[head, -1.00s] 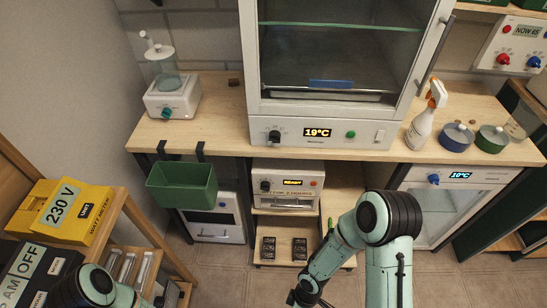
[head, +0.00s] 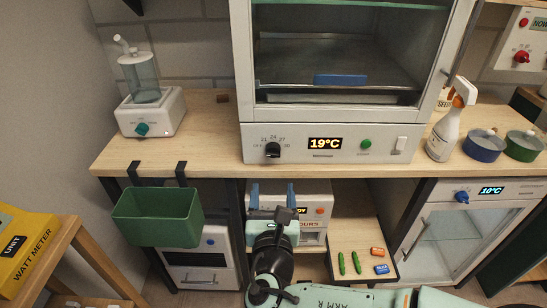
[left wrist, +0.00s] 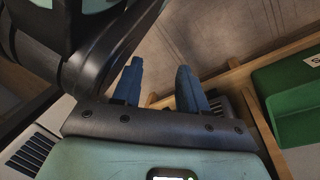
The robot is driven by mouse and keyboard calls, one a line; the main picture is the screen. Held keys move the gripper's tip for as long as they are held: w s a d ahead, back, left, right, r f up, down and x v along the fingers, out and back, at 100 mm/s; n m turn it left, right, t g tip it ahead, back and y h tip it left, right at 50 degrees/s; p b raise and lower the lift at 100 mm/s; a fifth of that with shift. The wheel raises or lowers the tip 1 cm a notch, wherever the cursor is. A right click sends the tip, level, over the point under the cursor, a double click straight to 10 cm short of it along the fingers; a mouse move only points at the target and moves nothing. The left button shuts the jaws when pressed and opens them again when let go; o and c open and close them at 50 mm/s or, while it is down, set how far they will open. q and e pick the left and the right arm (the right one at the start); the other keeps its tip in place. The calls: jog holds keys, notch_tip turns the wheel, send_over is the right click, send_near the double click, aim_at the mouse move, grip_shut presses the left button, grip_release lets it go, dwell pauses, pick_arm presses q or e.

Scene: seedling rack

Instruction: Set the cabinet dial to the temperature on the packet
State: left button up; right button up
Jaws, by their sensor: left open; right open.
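The white cabinet (head: 225,158) stands on the bench with its glass door shut. Its black dial (head: 272,150) is on the front panel, with small numbers around it, and the display (head: 325,143) reads 19°C. My right gripper (head: 275,213) is open below the bench edge, under the dial and apart from it, in front of the lower oven-like unit. My left gripper (left wrist: 158,75) shows only in the left wrist view, its blue fingers apart and empty over the floor.
A green bin (head: 158,217) hangs from the bench front at left. A spray bottle (head: 446,136) and blue (head: 484,147) and green pots (head: 523,146) stand right of the cabinet. A pump device (head: 150,113) stands at left. The bench before the dial is clear.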

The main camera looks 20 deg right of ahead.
aim_at(273, 156)
jog(key=b+x, duration=0.2)
jog(key=x, duration=1)
jog(key=shift+w+d+f, duration=0.1)
jog(key=shift+w+f, duration=0.05)
jog(key=shift+w, duration=0.15)
pick_arm(q)
jog(key=shift+g, duration=0.7)
jog(key=s+f, duration=0.1)
jog(key=s, duration=0.2)
jog(key=s+f, duration=0.1)
jog(key=shift+s+a+f, duration=0.15)
jog(key=shift+a+f, duration=0.1)
jog(key=shift+f, duration=0.05)
pick_arm(e)
jog(key=c, duration=1)
jog(key=shift+c, duration=0.2)
pick_arm(q)
jog(key=shift+s+f, duration=0.1)
jog(key=shift+f, duration=0.05)
